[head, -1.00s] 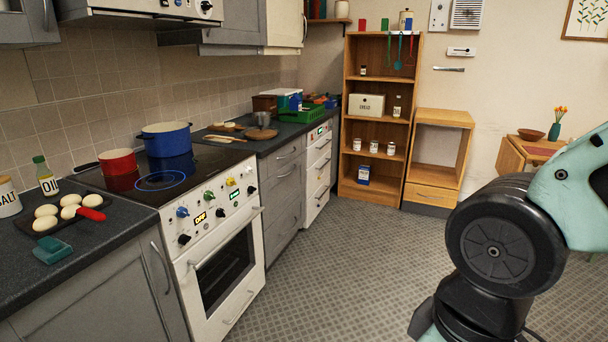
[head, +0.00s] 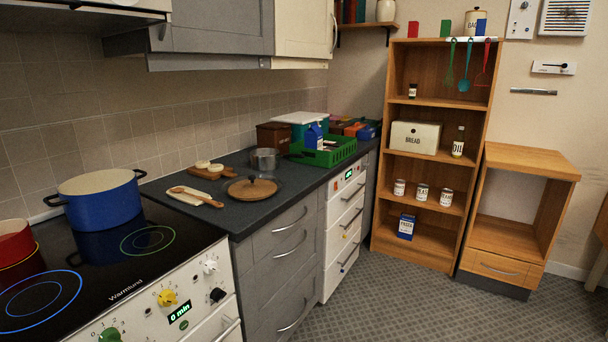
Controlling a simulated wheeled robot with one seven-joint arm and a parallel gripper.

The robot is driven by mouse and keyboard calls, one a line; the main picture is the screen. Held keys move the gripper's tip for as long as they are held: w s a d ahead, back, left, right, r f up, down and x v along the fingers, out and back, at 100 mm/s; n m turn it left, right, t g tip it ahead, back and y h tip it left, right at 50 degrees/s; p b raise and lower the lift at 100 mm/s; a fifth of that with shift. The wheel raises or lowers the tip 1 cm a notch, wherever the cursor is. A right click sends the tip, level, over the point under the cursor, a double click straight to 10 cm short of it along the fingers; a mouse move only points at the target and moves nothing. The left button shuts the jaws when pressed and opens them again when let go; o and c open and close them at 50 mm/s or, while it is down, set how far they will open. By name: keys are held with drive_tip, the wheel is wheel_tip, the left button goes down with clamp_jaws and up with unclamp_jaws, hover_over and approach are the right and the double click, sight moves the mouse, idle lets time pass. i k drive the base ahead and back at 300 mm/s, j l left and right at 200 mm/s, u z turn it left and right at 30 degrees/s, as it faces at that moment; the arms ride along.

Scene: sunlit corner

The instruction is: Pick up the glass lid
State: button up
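A round, flat lid with a small knob (head: 252,189) lies on the dark worktop, right of the stove and near the worktop's front edge. It looks brownish, and I cannot tell for sure that it is glass. A wooden spoon (head: 197,197) on a pale board (head: 186,198) lies just left of it, close to its rim. My gripper is not in view.
A blue pot (head: 101,199) and a red pot (head: 14,240) stand on the black hob (head: 150,255). A green crate (head: 325,153) and a brown box (head: 273,137) stand farther back on the worktop. The floor (head: 370,300) in front of the drawers is clear.

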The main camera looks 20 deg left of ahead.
sight(248, 187)
drive_tip(key=i+u, duration=0.1)
drive_tip(key=i, duration=0.4)
drive_tip(key=i+l+u, duration=0.1)
drive_tip(key=i, duration=0.35)
drive_tip(key=i+l+u, duration=0.1)
drive_tip(key=i, duration=0.4)
drive_tip(key=i+j+u, duration=0.1)
drive_tip(key=i+u, duration=0.15)
drive_tip(key=u, duration=0.2)
drive_tip(key=i+u, duration=0.25)
drive_tip(key=u, duration=0.2)
drive_tip(key=i+u, duration=0.25)
drive_tip(key=u, duration=0.15)
drive_tip(key=i+l+u, duration=0.2)
drive_tip(key=u, duration=0.25)
drive_tip(key=i+l+u, duration=0.1)
drive_tip(key=u, duration=0.15)
drive_tip(key=i+l+u, duration=0.25)
drive_tip(key=i+j, duration=0.1)
